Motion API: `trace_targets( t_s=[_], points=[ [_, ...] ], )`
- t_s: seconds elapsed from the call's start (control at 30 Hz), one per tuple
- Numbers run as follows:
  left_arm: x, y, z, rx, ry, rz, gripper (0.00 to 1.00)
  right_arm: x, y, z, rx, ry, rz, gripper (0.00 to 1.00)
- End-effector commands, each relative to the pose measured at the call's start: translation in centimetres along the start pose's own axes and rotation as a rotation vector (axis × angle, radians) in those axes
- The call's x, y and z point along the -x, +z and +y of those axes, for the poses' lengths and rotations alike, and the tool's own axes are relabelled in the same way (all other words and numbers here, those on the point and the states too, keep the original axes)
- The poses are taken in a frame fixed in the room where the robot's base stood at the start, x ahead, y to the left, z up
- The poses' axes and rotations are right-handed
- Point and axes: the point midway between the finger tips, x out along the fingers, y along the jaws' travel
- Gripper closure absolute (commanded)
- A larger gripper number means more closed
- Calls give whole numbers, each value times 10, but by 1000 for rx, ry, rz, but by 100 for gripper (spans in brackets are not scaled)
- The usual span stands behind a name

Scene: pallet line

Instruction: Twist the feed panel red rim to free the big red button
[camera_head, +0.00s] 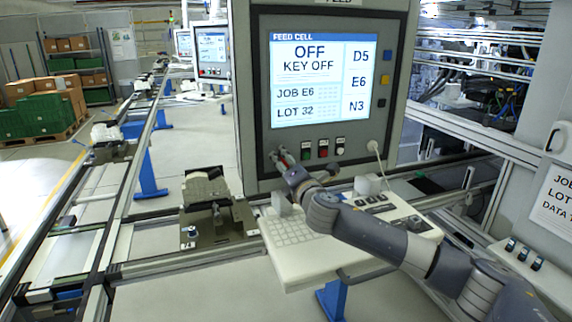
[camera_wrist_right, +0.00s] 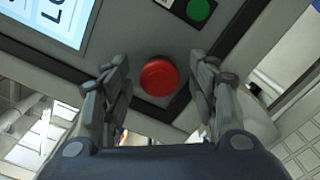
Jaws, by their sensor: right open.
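The feed panel (camera_head: 245,100) stands upright with a lit screen (camera_head: 320,80) reading OFF, KEY OFF. In the right wrist view the big red button (camera_wrist_right: 159,77) sits at the panel's lower edge, between the two open fingers of my right gripper (camera_wrist_right: 160,92). The fingers are on either side of it and look apart from it. A separate red rim cannot be told from the button. In the head view my right gripper (camera_head: 278,158) is at the panel's lower left, and it mostly covers the red button. My left gripper is not in view.
A small green button (camera_head: 323,148) and other small buttons sit right of the gripper; a green one also shows in the wrist view (camera_wrist_right: 199,10). A keyboard shelf (camera_head: 290,245) juts out below the panel. A fixture (camera_head: 207,185) stands on the conveyor at left.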

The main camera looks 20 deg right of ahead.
Motion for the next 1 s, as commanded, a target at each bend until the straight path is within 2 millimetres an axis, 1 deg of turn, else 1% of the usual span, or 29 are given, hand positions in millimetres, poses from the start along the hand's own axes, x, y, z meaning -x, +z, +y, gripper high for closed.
trace_targets(
  t_s=[0.03, 0.07, 0.1, 0.17, 0.2, 0.23, 0.27, 0.5, 0.67, 1.0],
  points=[
    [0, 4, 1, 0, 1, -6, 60, 0, 0, 0, 0, 0, 0, 46],
    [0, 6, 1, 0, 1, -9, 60, 0, 0, 0, 0, 0, 0, 48],
    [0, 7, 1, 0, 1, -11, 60, 0, 0, 0, 0, 0, 0, 57],
    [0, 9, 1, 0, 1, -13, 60, 0, 0, 0, 0, 0, 0, 71],
    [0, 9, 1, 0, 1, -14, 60, 0, 0, 0, 0, 0, 0, 80],
    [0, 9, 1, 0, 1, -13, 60, 0, 0, 0, 0, 0, 0, 87],
    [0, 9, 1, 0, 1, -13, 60, 0, 0, 0, 0, 0, 0, 91],
    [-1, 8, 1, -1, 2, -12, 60, 0, -1, -1, -9, -1, 0, 91],
    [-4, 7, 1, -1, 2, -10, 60, 0, -2, -2, -57, -2, 2, 91],
    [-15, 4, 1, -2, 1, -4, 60, 0, -4, -3, -288, -2, 3, 91]
  ],
)
